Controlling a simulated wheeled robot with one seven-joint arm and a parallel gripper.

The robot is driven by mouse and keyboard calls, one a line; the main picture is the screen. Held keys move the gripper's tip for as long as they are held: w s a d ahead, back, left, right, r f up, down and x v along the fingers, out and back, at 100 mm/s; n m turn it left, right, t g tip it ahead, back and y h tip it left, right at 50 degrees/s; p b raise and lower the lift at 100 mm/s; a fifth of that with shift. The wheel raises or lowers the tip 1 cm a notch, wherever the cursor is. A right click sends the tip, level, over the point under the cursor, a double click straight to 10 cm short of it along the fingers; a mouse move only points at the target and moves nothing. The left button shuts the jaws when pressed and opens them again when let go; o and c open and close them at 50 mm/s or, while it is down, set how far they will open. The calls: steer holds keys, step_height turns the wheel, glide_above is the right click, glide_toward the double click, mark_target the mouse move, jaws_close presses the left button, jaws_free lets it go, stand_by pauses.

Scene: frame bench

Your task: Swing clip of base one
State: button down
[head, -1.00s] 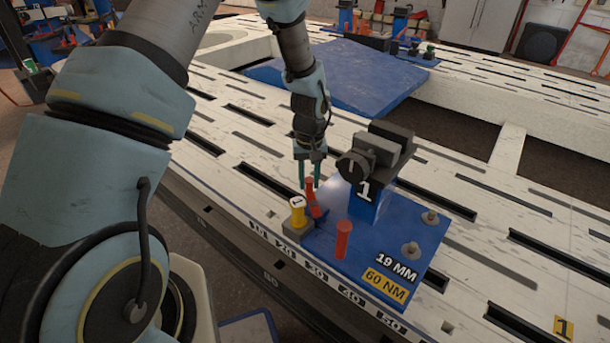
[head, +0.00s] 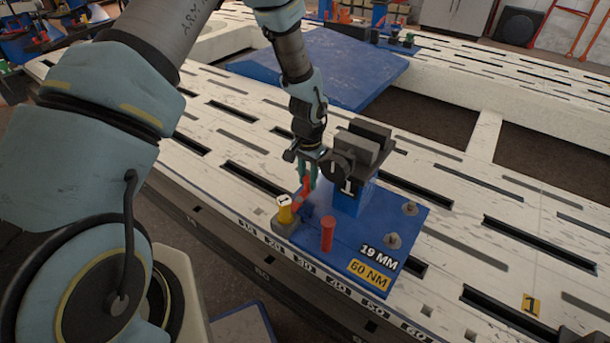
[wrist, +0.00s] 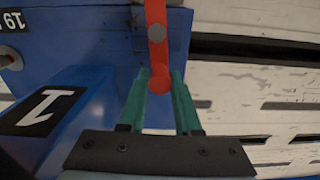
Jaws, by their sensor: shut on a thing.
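Base one is a blue plate (head: 400,222) with a blue block labelled 1 and a dark clamp head (head: 352,150). The red clip (head: 301,197) is at the plate's left part, beside the yellow-topped peg (head: 284,209). It leans up toward the block. My gripper (head: 309,176) is shut on the clip's upper end, close to the left of the block. In the wrist view, the red clip (wrist: 157,35) with its grey pivot runs down to a rounded end between the teal fingers (wrist: 160,88). The fingers partly hide the clip in the head view.
A separate red post (head: 327,233) stands at the plate's front, and two bolts (head: 393,240) stand at its right. The block (wrist: 75,110) is close to my gripper in the wrist view.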

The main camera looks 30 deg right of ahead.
steer(key=shift+s+d+m, duration=0.1)
steer(key=shift+d+m, duration=0.05)
steer(key=shift+m, duration=0.25)
steer(key=c, duration=0.6)
jaws_free()
steer(key=shift+r, duration=0.15)
step_height(320, 180, up, 10)
steer(key=p, duration=0.1)
steer(key=shift+r, duration=0.25)
